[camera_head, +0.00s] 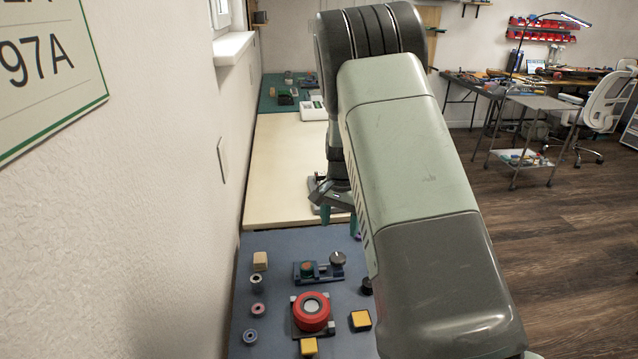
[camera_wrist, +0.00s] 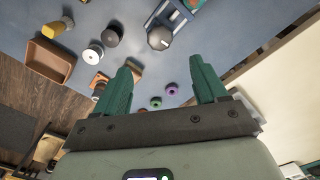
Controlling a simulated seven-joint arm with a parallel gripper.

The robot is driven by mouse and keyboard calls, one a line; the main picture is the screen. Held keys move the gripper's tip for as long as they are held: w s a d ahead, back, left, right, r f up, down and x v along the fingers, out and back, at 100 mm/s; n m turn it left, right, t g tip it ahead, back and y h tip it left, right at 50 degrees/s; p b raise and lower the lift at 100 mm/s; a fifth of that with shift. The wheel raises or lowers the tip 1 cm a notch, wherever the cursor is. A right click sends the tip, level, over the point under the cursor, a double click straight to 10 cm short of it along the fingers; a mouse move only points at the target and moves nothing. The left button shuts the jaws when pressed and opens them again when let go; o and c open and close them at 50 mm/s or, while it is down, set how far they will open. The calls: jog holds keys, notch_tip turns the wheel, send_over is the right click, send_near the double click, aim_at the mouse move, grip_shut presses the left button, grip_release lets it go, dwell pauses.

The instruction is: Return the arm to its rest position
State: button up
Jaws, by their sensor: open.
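My gripper (camera_head: 339,219) shows in the head view below my large grey arm link, near the border of the blue mat (camera_head: 280,246) and the cream tabletop (camera_head: 285,165). Its green fingers also show in the wrist view (camera_wrist: 162,78), spread apart with nothing between them. Beyond them lie a dark-topped knob (camera_wrist: 159,38) and two small rings, one purple (camera_wrist: 171,89) and one green (camera_wrist: 156,102). My arm hides part of the mat's right side in the head view.
The mat bears a red round part (camera_head: 311,312), a blue fixture (camera_head: 318,272), yellow blocks (camera_head: 361,320), a wooden block (camera_head: 260,261) and small rings (camera_head: 257,309). A wall runs along the left. The cream tabletop is mostly clear; a green mat (camera_head: 272,103) lies beyond it.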

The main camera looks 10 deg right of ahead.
jog(key=s+a+r+n+t, duration=0.1)
jog(key=s+r+n, duration=0.1)
jog(key=s+r, duration=0.65)
jog(key=s+a+r+n+t, duration=0.15)
jog(key=s+r, duration=0.25)
jog(key=r, duration=1)
jog(key=s+r+n+t, duration=0.1)
jog(key=s+r+n, duration=0.1)
jog(key=s, duration=0.9)
jog(key=s+r+n+t, duration=0.2)
jog(key=s+r, duration=0.2)
jog(key=s, duration=0.7)
jog(key=shift+o, duration=0.2)
jog(key=shift+a+r+n, duration=0.1)
jog(key=shift+n, duration=0.15)
